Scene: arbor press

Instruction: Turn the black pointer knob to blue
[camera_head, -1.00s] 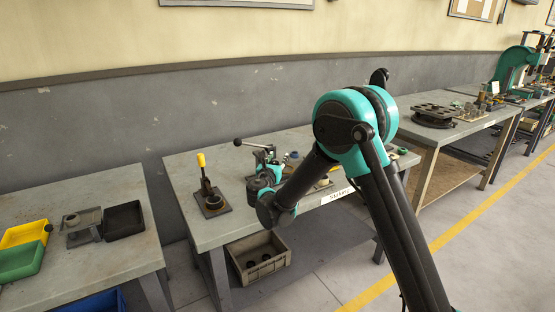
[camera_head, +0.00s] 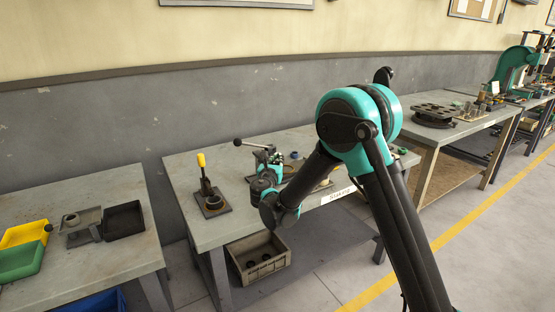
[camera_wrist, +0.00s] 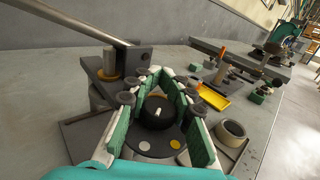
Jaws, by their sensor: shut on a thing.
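The black pointer knob (camera_wrist: 161,118) shows in the wrist view, with a short white mark on its top. It sits on a dark round plate (camera_wrist: 150,155) carrying a white dot (camera_wrist: 144,146) and a yellow dot (camera_wrist: 174,144) on the near side. No blue mark is visible; part of the plate is hidden by the fingers and the knob. My gripper (camera_wrist: 160,98) is shut on the knob, its green-padded fingers on both sides. In the head view my arm hides the knob.
A press with a long metal lever (camera_wrist: 75,20) stands just behind the fingers. A tape-like ring (camera_wrist: 232,130) and a yellow tray (camera_wrist: 213,97) lie to the right. In the head view, a yellow-handled lever tool (camera_head: 207,185) stands left of my arm.

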